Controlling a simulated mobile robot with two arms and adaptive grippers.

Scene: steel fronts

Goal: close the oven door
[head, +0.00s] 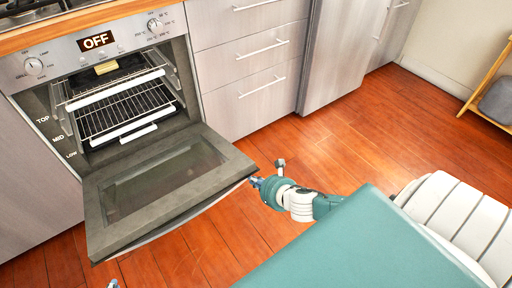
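The oven (90,50) stands at the left with its display reading OFF. Its door (120,222) is folded down, wide open, with the dark window facing up. A pale handle bar (190,215) runs along the front edge of the door. My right gripper (256,182) is at the right front corner of the door, by the end of the handle. Its fingers are small and partly hidden there, so I cannot tell whether they touch or grip it. Only a tip of my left gripper (113,284) shows at the bottom edge, below the door.
Wire racks (125,110) sit inside the oven cavity. Drawers with bar handles (245,60) stand right of the oven, then a tall steel front (340,50). A wooden stand (485,75) is at the far right. The wooden floor (345,140) between is clear.

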